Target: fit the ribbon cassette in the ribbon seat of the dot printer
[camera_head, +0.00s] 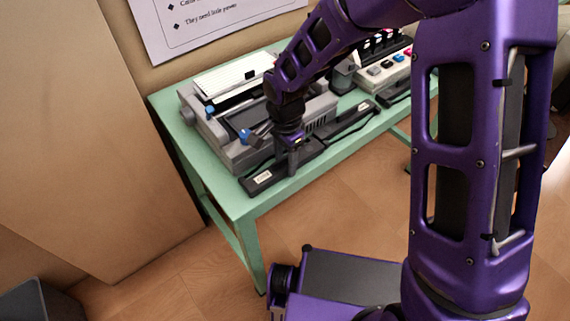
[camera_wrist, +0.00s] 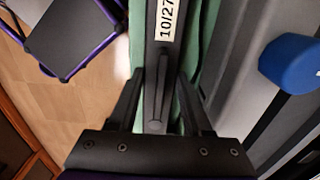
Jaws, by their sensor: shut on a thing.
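The ribbon cassette (camera_head: 262,180) is a long black bar with a white label, at the front edge of the green table. In the wrist view the cassette (camera_wrist: 164,60) runs lengthwise between my fingers, its label reading 10/27. My gripper (camera_head: 291,168) points down over it and is shut on it; it also shows in the wrist view (camera_wrist: 160,85). The grey dot printer (camera_head: 222,150) stands just behind the cassette, with white paper on top and blue knobs. My arm covers part of the printer, and I cannot make out the ribbon seat.
The green table (camera_head: 243,208) has little bare room in front of the printer. A blue knob (camera_wrist: 292,63) sticks up to the right in the wrist view. Another device with coloured buttons (camera_head: 385,68) stands farther right. A poster (camera_head: 210,22) hangs behind.

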